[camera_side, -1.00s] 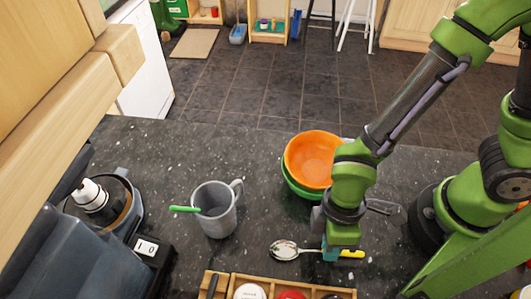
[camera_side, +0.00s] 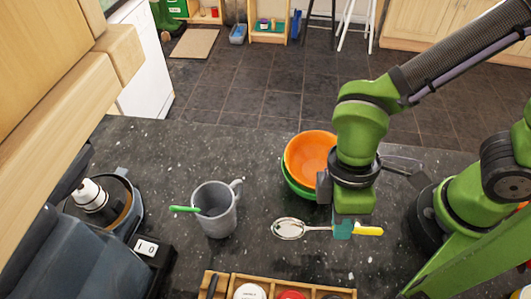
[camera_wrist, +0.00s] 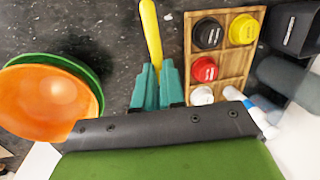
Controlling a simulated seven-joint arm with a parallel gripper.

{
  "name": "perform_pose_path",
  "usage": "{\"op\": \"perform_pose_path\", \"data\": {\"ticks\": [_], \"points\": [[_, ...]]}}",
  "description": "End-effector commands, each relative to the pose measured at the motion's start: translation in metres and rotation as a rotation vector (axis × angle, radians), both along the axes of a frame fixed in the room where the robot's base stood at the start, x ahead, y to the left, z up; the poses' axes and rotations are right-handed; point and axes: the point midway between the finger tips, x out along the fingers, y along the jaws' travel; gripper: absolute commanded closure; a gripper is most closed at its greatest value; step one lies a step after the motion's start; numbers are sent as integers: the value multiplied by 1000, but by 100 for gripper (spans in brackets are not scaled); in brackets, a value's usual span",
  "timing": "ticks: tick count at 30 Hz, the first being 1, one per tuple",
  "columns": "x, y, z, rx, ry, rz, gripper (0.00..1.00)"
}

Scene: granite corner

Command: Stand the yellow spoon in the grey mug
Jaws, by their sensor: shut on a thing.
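The spoon has a yellow handle (camera_side: 369,231) and a shiny metal bowl (camera_side: 288,228). My gripper (camera_side: 343,229) is shut on it near where the handle meets the metal, and holds it roughly level above the counter, bowl to the left. In the wrist view, the yellow handle (camera_wrist: 150,30) sticks out beyond the teal fingers of my gripper (camera_wrist: 155,75); the bowl is hidden there. The grey mug (camera_side: 218,220) stands upright to the left of the spoon, handle toward the back right.
An orange bowl (camera_side: 308,155) nested in a green bowl (camera_side: 296,187) stands behind my gripper. A wooden tray (camera_side: 240,279) of several jars lies at the front. The counter between spoon and mug is clear.

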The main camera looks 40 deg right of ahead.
Motion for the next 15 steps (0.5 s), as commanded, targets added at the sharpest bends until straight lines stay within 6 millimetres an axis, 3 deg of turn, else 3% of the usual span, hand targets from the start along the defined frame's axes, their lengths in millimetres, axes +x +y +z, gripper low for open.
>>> {"op": "perform_pose_path", "data": {"ticks": [5,8,15], "points": [[15,-3,-5,-123,120,-82,100],[24,4,-5,-189,214,-222,100],[56,41,21,-252,596,-871,100]]}}
